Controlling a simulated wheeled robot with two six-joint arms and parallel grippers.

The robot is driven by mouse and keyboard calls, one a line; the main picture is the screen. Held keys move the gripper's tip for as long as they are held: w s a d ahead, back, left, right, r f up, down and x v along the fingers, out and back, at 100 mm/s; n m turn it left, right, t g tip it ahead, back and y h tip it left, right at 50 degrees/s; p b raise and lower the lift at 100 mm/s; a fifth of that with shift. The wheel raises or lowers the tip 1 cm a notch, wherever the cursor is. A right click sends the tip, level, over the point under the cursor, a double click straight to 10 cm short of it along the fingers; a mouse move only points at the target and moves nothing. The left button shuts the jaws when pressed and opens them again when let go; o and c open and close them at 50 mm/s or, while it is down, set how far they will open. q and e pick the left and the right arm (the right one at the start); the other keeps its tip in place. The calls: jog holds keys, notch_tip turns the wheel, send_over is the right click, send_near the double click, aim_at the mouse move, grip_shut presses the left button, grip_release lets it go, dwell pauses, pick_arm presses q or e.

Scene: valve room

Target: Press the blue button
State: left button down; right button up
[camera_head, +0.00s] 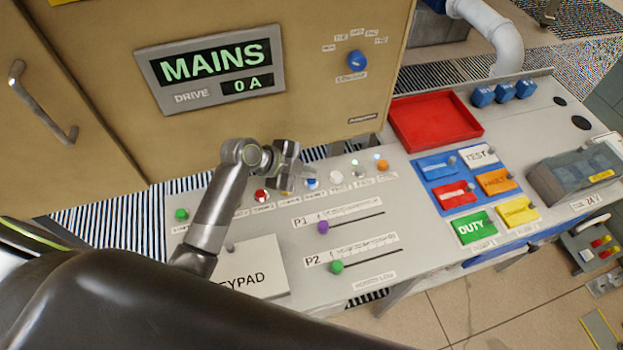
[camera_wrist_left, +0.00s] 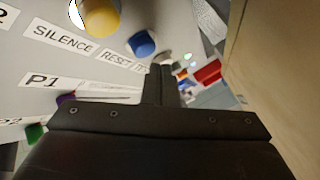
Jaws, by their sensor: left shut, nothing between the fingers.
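The blue button (camera_head: 312,183) is a small round cap in the row of buttons along the back of the sloping grey panel (camera_head: 292,254). In the left wrist view the blue button (camera_wrist_left: 141,43) stands by a label reading "RESET", beside the larger yellow button (camera_wrist_left: 100,18) labelled "SILENCE". My left gripper (camera_head: 288,186) is shut and empty, over the row just left of the blue button, and partly hides the yellow one. In the left wrist view its fingertips (camera_wrist_left: 161,69) are close to the blue button; I cannot tell if they touch. My right gripper is not in view.
A red button (camera_head: 261,195) and a white button (camera_head: 337,177) flank this spot. Sliders P1 (camera_head: 323,227) and P2 (camera_head: 337,266) lie in front. The tan cabinet (camera_head: 290,90) with the "MAINS" display rises close behind. A red tray (camera_head: 435,120) sits to the right.

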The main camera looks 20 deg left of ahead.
aim_at(307, 182)
pick_arm(q)
jog(key=shift+f, duration=0.1)
dwell(0.7)
jog(key=shift+f+b, duration=0.35)
jog(key=shift+b, duration=0.05)
jog(key=shift+f+b, duration=0.45)
jog(key=shift+f, duration=0.05)
dwell(0.6)
jog(key=shift+r, duration=0.1)
jog(key=shift+r+p, duration=0.75)
jog(key=shift+r, duration=0.05)
notch_tip(307, 182, up, 5)
jog(key=p, duration=0.4)
jog(key=shift+r, duration=0.1)
dwell(0.4)
